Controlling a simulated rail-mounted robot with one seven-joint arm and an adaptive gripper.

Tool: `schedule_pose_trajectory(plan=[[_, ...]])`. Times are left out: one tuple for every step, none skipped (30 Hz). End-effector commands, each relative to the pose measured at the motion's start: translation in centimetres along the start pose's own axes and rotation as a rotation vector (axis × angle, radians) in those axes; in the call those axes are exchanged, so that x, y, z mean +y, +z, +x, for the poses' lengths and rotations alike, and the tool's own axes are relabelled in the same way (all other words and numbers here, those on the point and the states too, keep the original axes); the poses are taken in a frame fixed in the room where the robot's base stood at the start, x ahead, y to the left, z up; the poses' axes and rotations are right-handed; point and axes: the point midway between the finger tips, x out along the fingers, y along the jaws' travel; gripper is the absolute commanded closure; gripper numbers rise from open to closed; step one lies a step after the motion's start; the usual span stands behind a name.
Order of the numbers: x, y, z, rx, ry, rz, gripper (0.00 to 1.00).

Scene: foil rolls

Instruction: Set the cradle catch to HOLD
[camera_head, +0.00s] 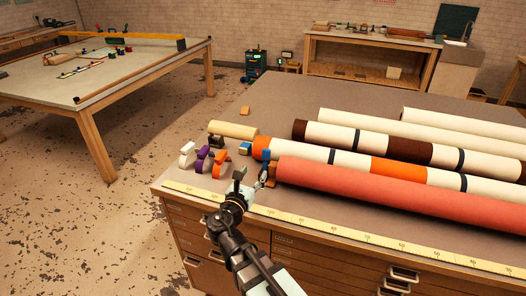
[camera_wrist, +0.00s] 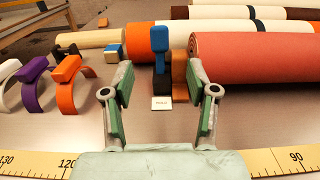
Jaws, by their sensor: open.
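In the wrist view a catch with an upright blue lever (camera_wrist: 159,40) and a dark lower part stands just left of the red roll's end. A brown-orange cradle block (camera_wrist: 179,76) is beside it, against the roll. A small white label (camera_wrist: 161,103) lies in front; its print is too small to read. My gripper (camera_wrist: 159,86) is open and empty, its fingers to either side of the label and lower catch in the picture, with no contact visible. In the head view my gripper (camera_head: 252,182) is at the bench's front edge, close to the catch.
The red roll (camera_head: 390,192) lies right of the catch, with banded and cream rolls behind. White, purple and orange clips (camera_wrist: 67,82) stand to the left, near a blue block (camera_wrist: 115,52). A yellow ruler (camera_head: 330,231) runs along the front edge.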

Motion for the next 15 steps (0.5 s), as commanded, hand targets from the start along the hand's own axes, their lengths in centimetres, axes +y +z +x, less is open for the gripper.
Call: schedule_pose_trajectory(plan=[[0.2, 0.2, 1.3, 0.001, -0.002, -0.001, 0.42], [0.1, 0.2, 1.9, 0.001, -0.003, -0.001, 0.42], [0.2, 0.2, 2.7, 0.0, -0.002, -0.001, 0.42], [0.2, 0.2, 3.3, 0.0, -0.001, -0.001, 0.42], [0.2, 0.2, 4.0, 0.0, -0.002, -0.002, 0.42], [0.2, 0.2, 4.7, 0.0, -0.002, -0.002, 0.42], [0.2, 0.2, 5.3, 0.0, -0.001, -0.002, 0.42], [0.2, 0.2, 6.0, 0.0, -0.002, -0.002, 0.42], [0.2, 0.2, 6.7, 0.0, -0.002, -0.002, 0.42], [0.2, 0.2, 7.3, 0.0, -0.001, -0.002, 0.42], [0.2, 0.2, 7.9, 0.001, -0.001, -0.002, 0.42], [0.2, 0.2, 8.6, 0.0, -0.002, -0.002, 0.42], [0.2, 0.2, 9.2, 0.0, -0.001, -0.002, 0.42], [0.2, 0.2, 9.6, 0.0, -0.001, -0.001, 0.42], [0.2, 0.2, 10.3, 0.0, 0.0, -0.001, 0.42]])
